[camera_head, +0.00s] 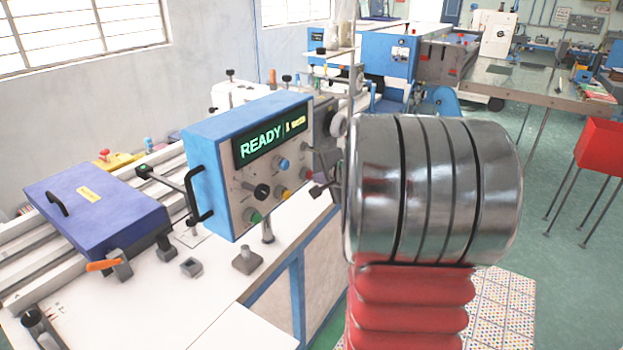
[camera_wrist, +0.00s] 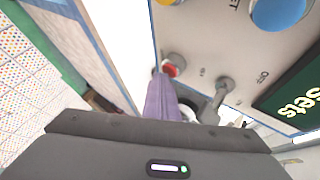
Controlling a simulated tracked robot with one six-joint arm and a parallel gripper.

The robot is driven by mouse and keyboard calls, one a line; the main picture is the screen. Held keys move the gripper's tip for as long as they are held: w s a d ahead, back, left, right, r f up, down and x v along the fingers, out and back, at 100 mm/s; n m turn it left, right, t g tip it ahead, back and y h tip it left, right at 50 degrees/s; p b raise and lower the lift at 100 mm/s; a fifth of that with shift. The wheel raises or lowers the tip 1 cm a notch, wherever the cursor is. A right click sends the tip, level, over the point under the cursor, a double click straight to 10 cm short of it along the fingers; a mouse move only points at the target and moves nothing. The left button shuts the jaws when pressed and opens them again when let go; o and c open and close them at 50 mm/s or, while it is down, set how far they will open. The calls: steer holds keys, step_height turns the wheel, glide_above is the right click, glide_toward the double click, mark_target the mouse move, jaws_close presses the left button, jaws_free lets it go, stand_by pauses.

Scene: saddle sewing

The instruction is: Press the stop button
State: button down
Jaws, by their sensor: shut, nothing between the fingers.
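The control panel (camera_head: 225,200) is a blue box with a pale face, a display (camera_head: 270,143) reading READY, and several knobs and buttons. In the wrist view a red button in a grey collar (camera_wrist: 173,66) sits near the panel's edge; I cannot read a stop label on it. My gripper (camera_wrist: 159,75) shows there as a narrow purple-grey shape, shut and empty. Its tip lies just left of the red button and close to it in the picture; I cannot tell if they touch. In the head view my arm hides most of the gripper.
A blue knob (camera_wrist: 278,10), a yellow button (camera_wrist: 166,2) and a toggle lever (camera_wrist: 224,88) lie near the red button. A black handle (camera_head: 200,195) sticks out from the panel's left side. A purple box (camera_head: 95,205) stands on the white bench at left.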

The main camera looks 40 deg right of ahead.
steer(key=shift+s+d, duration=0.25)
steer(key=shift+s, duration=0.65)
steer(key=s, duration=0.2)
steer(key=s+d, duration=0.1)
steer(key=s, duration=0.1)
steer(key=shift+s+d, duration=0.15)
steer(key=shift+s, duration=0.25)
stand_by(0.9)
